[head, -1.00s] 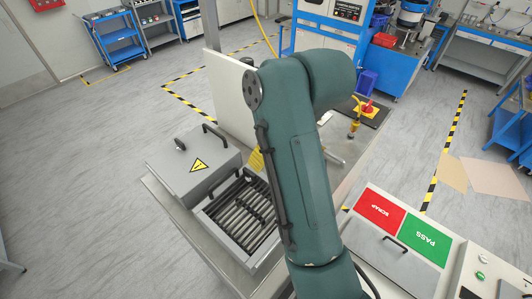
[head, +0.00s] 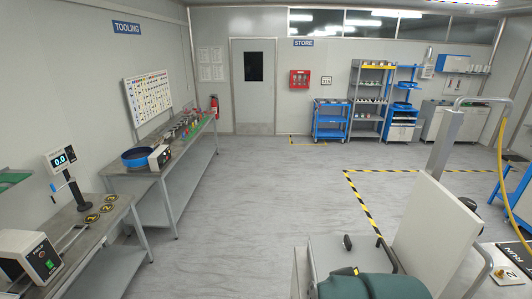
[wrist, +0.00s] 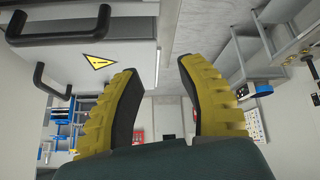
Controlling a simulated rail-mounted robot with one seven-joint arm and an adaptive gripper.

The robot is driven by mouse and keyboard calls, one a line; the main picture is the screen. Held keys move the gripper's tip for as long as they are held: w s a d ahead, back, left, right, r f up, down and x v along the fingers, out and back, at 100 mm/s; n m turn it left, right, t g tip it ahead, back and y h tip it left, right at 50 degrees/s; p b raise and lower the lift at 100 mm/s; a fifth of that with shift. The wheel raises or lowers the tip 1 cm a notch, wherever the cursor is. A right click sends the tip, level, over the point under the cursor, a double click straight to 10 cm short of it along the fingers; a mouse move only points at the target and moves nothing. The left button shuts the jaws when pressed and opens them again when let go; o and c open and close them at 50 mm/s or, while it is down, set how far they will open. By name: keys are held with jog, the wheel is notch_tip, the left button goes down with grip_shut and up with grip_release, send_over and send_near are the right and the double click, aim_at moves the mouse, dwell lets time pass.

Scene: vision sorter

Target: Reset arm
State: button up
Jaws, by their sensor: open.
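My gripper (wrist: 158,95) shows in the wrist view with its two yellow fingers spread apart. It is open, and nothing is between the fingers. A grey box with black handles and a yellow warning label (wrist: 100,62) fills the upper left of the wrist view, close to the left finger.
A white upright panel (head: 437,240) stands at the lower right, beside the grey machine box (head: 322,262). Benches (head: 165,160) line the left wall. A blue cart (head: 330,120) and shelves (head: 370,100) stand at the back. The middle floor is clear.

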jog(key=a+r+t, duration=0.8)
jog(key=r, duration=0.2)
jog(key=s+r+m+t+h, duration=0.1)
jog(key=s+r+m+t, duration=0.2)
jog(key=s+r+t, duration=0.4)
jog(key=s+r, duration=0.3)
jog(key=r, duration=0.5)
jog(key=shift+s+d+r, duration=0.2)
jog(key=shift+s+d, duration=0.1)
